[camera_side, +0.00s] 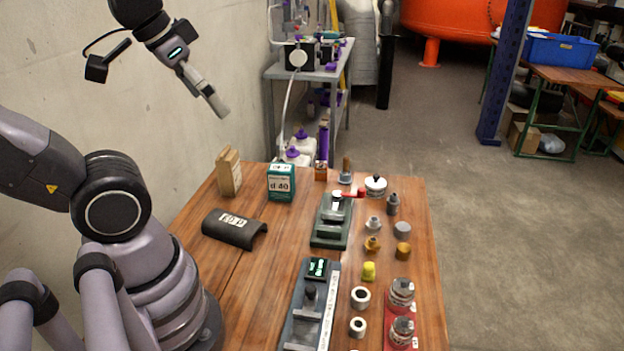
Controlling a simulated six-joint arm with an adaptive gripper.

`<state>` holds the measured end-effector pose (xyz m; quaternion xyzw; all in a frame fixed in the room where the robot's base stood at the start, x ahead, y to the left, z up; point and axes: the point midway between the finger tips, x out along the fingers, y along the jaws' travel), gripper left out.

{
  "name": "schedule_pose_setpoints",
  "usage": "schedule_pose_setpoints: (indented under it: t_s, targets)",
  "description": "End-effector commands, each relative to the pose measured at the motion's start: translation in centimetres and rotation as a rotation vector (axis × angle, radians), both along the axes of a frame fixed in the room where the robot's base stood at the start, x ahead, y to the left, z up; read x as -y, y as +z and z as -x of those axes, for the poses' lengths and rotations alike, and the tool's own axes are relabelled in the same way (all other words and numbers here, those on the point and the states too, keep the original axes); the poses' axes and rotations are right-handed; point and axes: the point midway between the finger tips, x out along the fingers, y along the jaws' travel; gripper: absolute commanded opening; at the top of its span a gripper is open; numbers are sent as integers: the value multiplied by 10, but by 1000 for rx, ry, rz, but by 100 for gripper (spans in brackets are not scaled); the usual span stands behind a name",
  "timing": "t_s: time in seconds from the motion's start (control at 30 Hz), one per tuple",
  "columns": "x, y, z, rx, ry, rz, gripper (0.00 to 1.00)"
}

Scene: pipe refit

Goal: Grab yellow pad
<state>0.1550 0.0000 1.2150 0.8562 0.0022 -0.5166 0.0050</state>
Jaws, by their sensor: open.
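A small bright yellow piece (369,271), the only bright yellow thing on the table, stands right of the middle of the wooden table. It is too small to tell whether it is a pad. My gripper (217,106) is high at the upper left, in front of the wall, pointing down and to the right. It is open and empty, far from the yellow piece and well above the table. Its fingers overlap in this view.
Around the yellow piece are brass fittings (372,244), white rings (360,297) and a dark fixture (316,300). A green box (281,183), a wooden block (229,171) and a dark half-pipe (234,229) stand farther left. Metal pieces on a red plate (390,335) are at the front right.

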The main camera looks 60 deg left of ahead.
Motion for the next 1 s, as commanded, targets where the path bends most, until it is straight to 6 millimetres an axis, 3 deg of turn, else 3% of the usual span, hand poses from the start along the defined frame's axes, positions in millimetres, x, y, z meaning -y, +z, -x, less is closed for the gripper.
schedule_pose_setpoints:
  t_s: [0.03,0.27,0.67,0.83,1.0]
  targets:
    - [0,-1,3,6,-6,-4,86]
    - [-1,-2,3,7,-11,-8,58]
    - [3,-8,0,-42,1,25,58]
    - [24,-38,-13,-276,71,209,58]
    - [52,-71,-35,-560,211,514,58]
